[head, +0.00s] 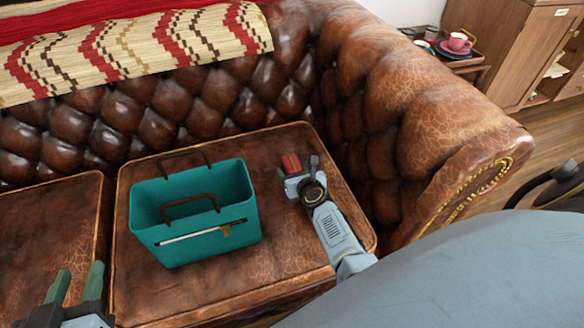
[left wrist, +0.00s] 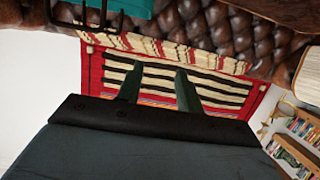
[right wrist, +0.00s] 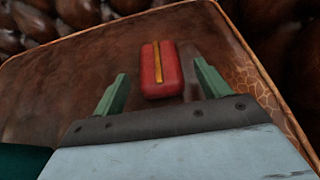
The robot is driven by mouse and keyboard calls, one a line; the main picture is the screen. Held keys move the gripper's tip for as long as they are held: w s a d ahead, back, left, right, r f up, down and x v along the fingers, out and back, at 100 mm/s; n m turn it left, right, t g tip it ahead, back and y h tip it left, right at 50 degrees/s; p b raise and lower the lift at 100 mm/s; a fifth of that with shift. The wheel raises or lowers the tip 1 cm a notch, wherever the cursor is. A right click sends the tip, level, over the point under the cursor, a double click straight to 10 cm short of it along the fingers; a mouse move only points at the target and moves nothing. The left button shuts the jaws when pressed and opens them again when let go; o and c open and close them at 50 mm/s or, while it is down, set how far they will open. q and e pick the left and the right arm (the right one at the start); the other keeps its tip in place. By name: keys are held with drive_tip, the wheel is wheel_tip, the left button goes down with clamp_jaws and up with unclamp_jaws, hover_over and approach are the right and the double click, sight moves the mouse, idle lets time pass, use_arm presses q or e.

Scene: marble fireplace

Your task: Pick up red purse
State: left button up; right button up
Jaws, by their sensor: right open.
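The red purse (head: 291,163) is a small red block-like thing with a yellow stripe along it. It lies on the brown leather sofa cushion (head: 280,262), right of the teal bag. In the right wrist view the purse (right wrist: 162,72) shows between and slightly beyond the fingertips. My right gripper (head: 299,172) is open and close to the purse, with a gap on each side in the wrist view. My left gripper (head: 80,270) is open and empty at the lower left of the head view, away from the purse.
A teal open-topped bag (head: 195,212) with dark handles stands on the same cushion. The tufted sofa arm (head: 385,110) rises on the right and the backrest (head: 150,125) behind. A striped blanket (head: 130,45) covers the backrest top. A side table with a pink cup (head: 458,42) stands beyond.

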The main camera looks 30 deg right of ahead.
use_arm(q)
drive_tip(key=shift+w+d+r+t+h+b, duration=0.15)
drive_tip(key=shift+r+t, duration=0.3)
drive_tip(key=shift+r, duration=0.2)
drive_tip(key=shift+w+d+r+t+h+b, duration=0.1)
drive_tip(key=shift+d+r+t+h, duration=0.1)
drive_tip(key=shift+r+t, duration=0.35)
drive_tip(key=shift+w+d+r+t+h+b, duration=0.15)
drive_tip(key=shift+r+t, duration=0.15)
drive_tip(key=shift+r, duration=0.5)
use_arm(e)
drive_tip(key=shift+x, duration=0.9)
drive_tip(key=c, duration=1.1)
drive_tip(key=shift+o, duration=0.2)
